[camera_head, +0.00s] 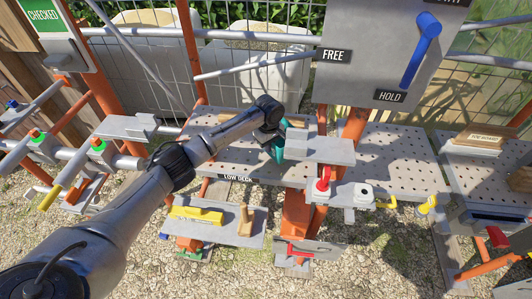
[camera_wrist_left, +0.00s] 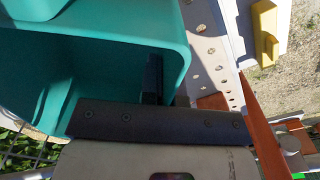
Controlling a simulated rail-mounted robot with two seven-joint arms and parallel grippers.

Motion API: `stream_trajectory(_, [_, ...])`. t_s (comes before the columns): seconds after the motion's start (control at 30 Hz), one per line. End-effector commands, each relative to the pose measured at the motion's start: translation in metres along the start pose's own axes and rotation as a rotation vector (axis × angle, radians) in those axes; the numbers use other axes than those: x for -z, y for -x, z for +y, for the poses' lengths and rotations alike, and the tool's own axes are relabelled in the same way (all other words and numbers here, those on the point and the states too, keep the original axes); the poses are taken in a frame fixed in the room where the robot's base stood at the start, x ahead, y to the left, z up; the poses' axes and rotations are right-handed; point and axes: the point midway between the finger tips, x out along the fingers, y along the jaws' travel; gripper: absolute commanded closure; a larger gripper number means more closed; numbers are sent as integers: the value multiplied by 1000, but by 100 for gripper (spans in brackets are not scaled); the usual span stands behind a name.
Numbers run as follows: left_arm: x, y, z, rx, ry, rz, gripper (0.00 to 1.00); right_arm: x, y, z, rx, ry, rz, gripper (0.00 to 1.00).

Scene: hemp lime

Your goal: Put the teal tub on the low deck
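The teal tub (camera_head: 278,150) is mostly hidden behind my left gripper (camera_head: 272,128) in the head view, at the low deck (camera_head: 222,168). In the left wrist view the tub (camera_wrist_left: 110,65) fills the upper left, its hollow facing the camera. My left gripper's dark fingers (camera_wrist_left: 154,80) show close together at the tub's right wall, one inside it, so they appear shut on that wall. The other finger is hidden. Whether the tub's base touches the deck cannot be told. The perforated deck edge (camera_wrist_left: 210,50) shows right of the tub. My right gripper is not in view.
A grey panel with a blue lever (camera_head: 421,50) stands behind, right of centre. A grey plate (camera_head: 320,149) and a red-knobbed fixture (camera_head: 322,187) lie close right of the tub. A yellow float (camera_head: 196,214) sits on a lower shelf. A perforated deck (camera_head: 385,160) lies right.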

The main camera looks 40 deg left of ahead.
Motion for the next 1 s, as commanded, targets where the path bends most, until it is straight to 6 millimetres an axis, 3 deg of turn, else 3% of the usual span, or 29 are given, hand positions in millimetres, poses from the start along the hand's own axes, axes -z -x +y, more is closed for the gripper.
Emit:
stream_trajectory(0.23, [0,-13,0,-1,0,0,100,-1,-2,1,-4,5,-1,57])
stream_trajectory(0.47, [0,-40,0,-1,1,0,100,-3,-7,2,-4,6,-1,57])
stream_trajectory(0.9, [0,-45,0,-2,0,0,100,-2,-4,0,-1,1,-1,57])
stream_trajectory(1.0, [0,-46,0,-1,0,0,87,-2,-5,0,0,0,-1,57])
